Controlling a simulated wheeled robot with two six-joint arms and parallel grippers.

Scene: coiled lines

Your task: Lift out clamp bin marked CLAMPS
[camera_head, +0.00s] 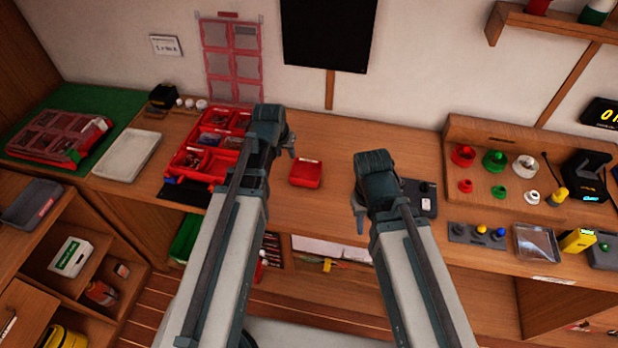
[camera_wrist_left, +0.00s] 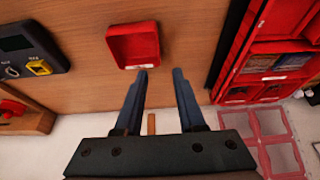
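A small red open bin (camera_head: 305,173) stands alone on the wooden bench, right of the red compartment case (camera_head: 192,162). It also shows in the left wrist view (camera_wrist_left: 133,48), seemingly empty, with a pale label too small to read. My left gripper (camera_wrist_left: 160,75) is open and empty, its two fingers apart, with the bin just beyond one fingertip. In the head view my left gripper (camera_head: 291,148) is between the case and the bin, above the bench. My right gripper (camera_head: 360,218) is right of the bin near the bench's front edge; its fingers are too unclear to judge.
A white tray (camera_head: 128,155) and a red lidded case (camera_head: 60,138) lie on the left. A dark pad (camera_head: 420,200) lies behind my right arm. A wooden board with coloured knobs (camera_head: 495,160) stands at right. Bare bench surrounds the small bin.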

